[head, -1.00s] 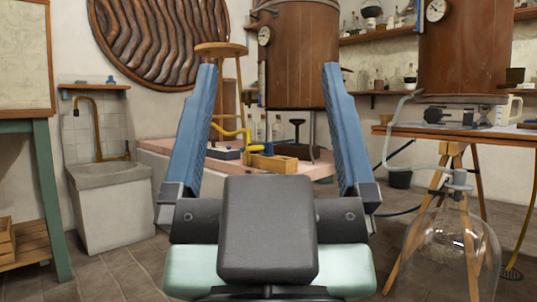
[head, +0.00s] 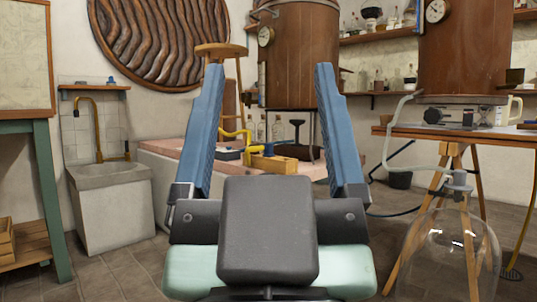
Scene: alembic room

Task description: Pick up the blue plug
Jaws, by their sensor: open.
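A small blue thing (head: 111,79), which may be the blue plug, sits on the little wooden shelf (head: 75,92) above the sink at the left. It is too small for its shape to be clear. My gripper (head: 269,68) is in the middle of the head view, with its two long blue fingers pointing up and spread apart. Nothing is between the fingertips; the room shows through the gap. The gripper is well to the right of the blue thing and apart from it.
A stone sink (head: 105,175) with a brass tap stands below the shelf. A low pink-topped bench (head: 175,152) with a yellow tool is behind my fingers. A wooden table (head: 400,131) and a large glass vessel (head: 450,240) are at the right. Floor shows at the lower left.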

